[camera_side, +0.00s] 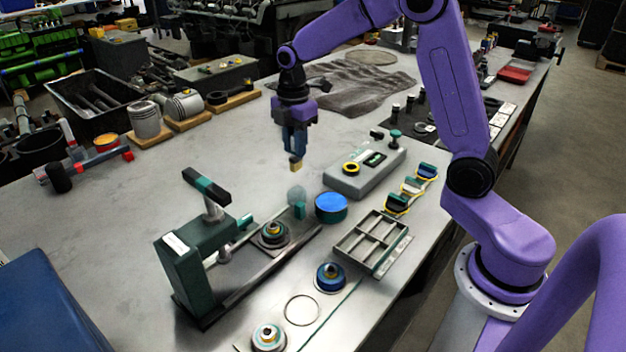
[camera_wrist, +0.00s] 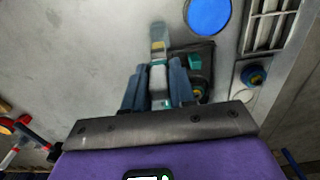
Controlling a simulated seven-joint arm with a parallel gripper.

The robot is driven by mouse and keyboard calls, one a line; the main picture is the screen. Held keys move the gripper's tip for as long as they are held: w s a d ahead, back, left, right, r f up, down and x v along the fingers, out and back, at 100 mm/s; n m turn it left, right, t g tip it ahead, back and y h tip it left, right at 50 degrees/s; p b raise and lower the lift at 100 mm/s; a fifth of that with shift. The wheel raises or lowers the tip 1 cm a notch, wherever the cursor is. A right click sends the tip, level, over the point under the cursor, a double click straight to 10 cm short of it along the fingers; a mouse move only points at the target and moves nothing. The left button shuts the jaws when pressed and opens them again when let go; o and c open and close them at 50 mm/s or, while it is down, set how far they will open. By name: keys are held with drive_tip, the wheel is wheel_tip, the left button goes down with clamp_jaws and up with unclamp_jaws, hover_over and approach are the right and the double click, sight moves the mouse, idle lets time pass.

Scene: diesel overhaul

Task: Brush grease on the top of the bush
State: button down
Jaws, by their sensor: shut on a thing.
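My gripper (camera_side: 294,140) is shut on a small brush (camera_side: 296,164), held tip down in the air above the bench, apart from everything below. In the wrist view the brush (camera_wrist: 158,75) shows between the blue fingers (camera_wrist: 157,88). A stepped part with a brass-coloured centre, seemingly the bush (camera_side: 273,231), sits on a plate on the rail of the green press, below and left of my gripper. In the wrist view my fingers partly hide that area. A round tin with a blue top (camera_side: 331,206) stands right of the press; it also shows in the wrist view (camera_wrist: 209,14).
The green press (camera_side: 196,262) with a raised lever stands at front left. Similar stepped parts (camera_side: 330,276) (camera_side: 268,337) stand nearer the front. A divided grey tray (camera_side: 372,242) and a grey box (camera_side: 367,174) lie to the right.

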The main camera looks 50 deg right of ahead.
drive_tip(key=s+d, duration=0.2)
drive_tip(key=s, duration=0.7)
drive_tip(key=shift+d+f, duration=0.2)
drive_tip(key=shift+f, duration=2.75)
drive_tip(key=shift+f, duration=0.6)
wheel_tip(320, 180, up, 7)
idle(0.9)
idle(0.5)
